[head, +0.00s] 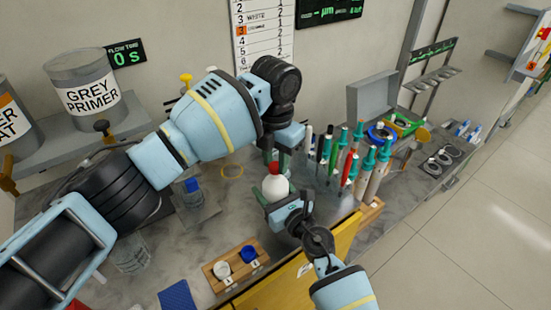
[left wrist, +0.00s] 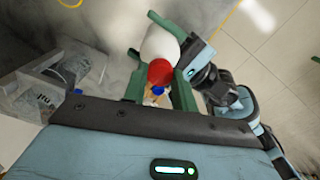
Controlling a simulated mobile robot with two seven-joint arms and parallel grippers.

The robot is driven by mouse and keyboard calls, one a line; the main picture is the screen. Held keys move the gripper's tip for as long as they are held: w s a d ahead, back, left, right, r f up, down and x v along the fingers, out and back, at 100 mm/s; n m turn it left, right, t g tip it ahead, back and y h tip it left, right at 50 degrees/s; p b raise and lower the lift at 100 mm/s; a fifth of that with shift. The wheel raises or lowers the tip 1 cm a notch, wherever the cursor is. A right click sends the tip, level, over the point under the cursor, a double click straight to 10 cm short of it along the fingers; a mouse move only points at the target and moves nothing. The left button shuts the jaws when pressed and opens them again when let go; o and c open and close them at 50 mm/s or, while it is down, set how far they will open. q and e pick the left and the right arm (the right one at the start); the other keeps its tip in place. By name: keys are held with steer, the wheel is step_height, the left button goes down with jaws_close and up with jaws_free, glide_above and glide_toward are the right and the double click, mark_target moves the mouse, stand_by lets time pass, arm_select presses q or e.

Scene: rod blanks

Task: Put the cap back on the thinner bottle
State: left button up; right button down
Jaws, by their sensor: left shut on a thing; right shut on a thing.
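The white bottle (head: 275,188) is near the counter's front, in the middle of the head view. The red cap (head: 273,168) is at its top. The left wrist view shows the bottle (left wrist: 160,42) and the red cap (left wrist: 160,73) meeting; I cannot tell whether the cap is fully seated. My left gripper (head: 278,160) comes down from above, its green fingers shut at the red cap. My right gripper (head: 277,204) reaches in from the lower right and is shut on the bottle's body. The fingers hide part of both.
A wooden block (head: 233,283) with white and blue round pieces lies front left. Several green-topped tubes (head: 355,160) stand close on the right. A grey primer can (head: 85,88) is on the left shelf. A yellow ring (head: 232,171) lies left of the bottle.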

arm_select(q)
steer(key=o, duration=0.9)
steer(key=shift+r, duration=2.3)
steer(key=shift+c, duration=0.2)
